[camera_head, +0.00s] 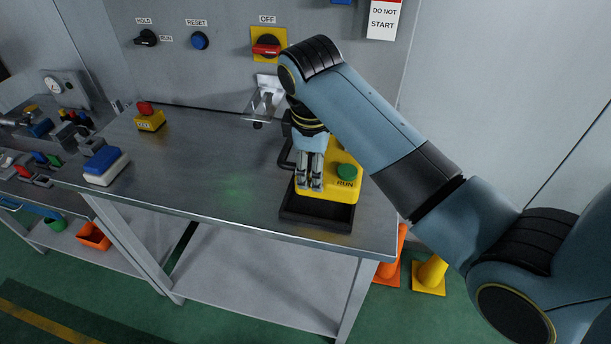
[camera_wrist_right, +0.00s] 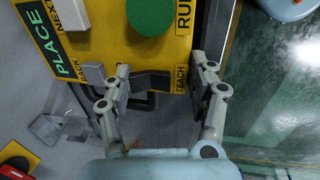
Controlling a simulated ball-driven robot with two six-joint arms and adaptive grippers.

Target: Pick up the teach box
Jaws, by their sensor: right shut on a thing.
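The teach box (camera_head: 327,191) is yellow with a green button and a RUN label. It sits at a black tray (camera_head: 317,218) near the bench's front right. In the right wrist view the teach box (camera_wrist_right: 112,40) shows PLACE, NEXT, BACK and TEACH labels and a black part at its edge. My right gripper (camera_head: 310,184) comes down from above at the box's left side. Whether the box is clear of the tray, I cannot tell. My left gripper is not in view.
The metal bench (camera_head: 215,190) is clear left of the tray. A yellow box with a red button (camera_head: 147,112) and a blue-and-white block (camera_head: 105,165) stand further left. A wall panel with switches (camera_head: 200,70) rises behind. Cones (camera_head: 430,274) stand on the floor at right.

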